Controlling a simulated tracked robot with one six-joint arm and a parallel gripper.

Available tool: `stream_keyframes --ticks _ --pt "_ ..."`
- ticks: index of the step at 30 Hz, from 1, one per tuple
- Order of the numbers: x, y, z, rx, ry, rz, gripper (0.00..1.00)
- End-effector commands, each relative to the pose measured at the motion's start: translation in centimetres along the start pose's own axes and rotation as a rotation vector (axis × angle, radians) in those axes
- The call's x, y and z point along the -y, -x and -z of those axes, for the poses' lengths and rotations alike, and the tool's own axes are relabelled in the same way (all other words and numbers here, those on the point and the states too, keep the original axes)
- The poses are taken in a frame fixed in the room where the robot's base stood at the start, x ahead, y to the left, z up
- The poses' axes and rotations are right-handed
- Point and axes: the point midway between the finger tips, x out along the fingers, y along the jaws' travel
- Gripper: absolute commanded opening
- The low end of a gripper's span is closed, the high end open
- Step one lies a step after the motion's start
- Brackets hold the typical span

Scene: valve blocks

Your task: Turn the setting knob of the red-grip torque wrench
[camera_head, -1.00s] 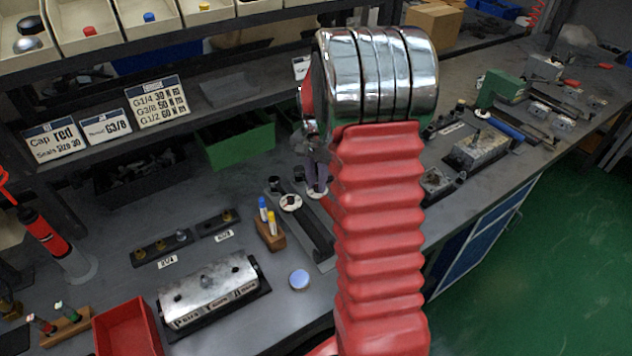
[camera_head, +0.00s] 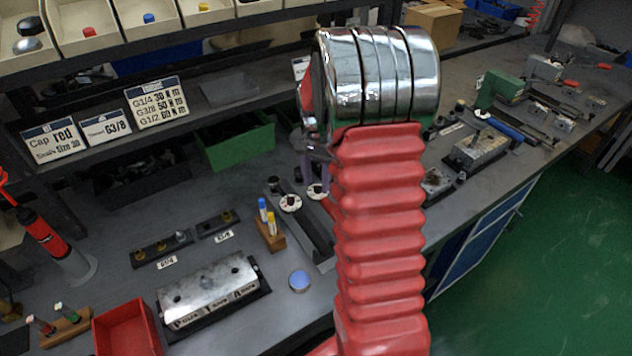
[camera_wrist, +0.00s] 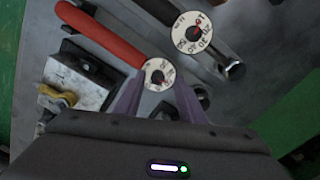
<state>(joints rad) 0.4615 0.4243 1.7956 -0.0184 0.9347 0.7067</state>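The red-grip torque wrench (camera_wrist: 100,34) lies on the bench; in the wrist view its red handle runs from the upper left to a round white setting dial (camera_wrist: 158,73) with a dark centre and small red mark. In the head view this dial (camera_head: 317,191) sits just below my fingers. My gripper (camera_wrist: 159,80) is open, its two purple fingers either side of the dial; contact cannot be told. It also shows in the head view (camera_head: 314,178), partly hidden by my red arm. A second wrench's larger dial (camera_wrist: 192,32) is close by, numbered, with a red pointer.
A metal valve block (camera_wrist: 77,80) lies beside the red handle. In the head view, a wooden holder with blue and yellow pens (camera_head: 270,236), a large valve block (camera_head: 208,290) and a red bin (camera_head: 127,328) stand to the left. A green bin (camera_head: 238,145) is behind.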

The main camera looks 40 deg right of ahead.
Motion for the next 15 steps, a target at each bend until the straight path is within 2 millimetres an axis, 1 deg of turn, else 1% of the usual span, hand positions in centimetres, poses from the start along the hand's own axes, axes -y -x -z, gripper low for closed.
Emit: stream_keyframes --ticks 12,15 --pt "0.1 5.4 -0.1 -0.003 0.002 0.003 0.36" --pt "0.2 6.3 -0.1 -0.003 0.003 0.003 0.36"
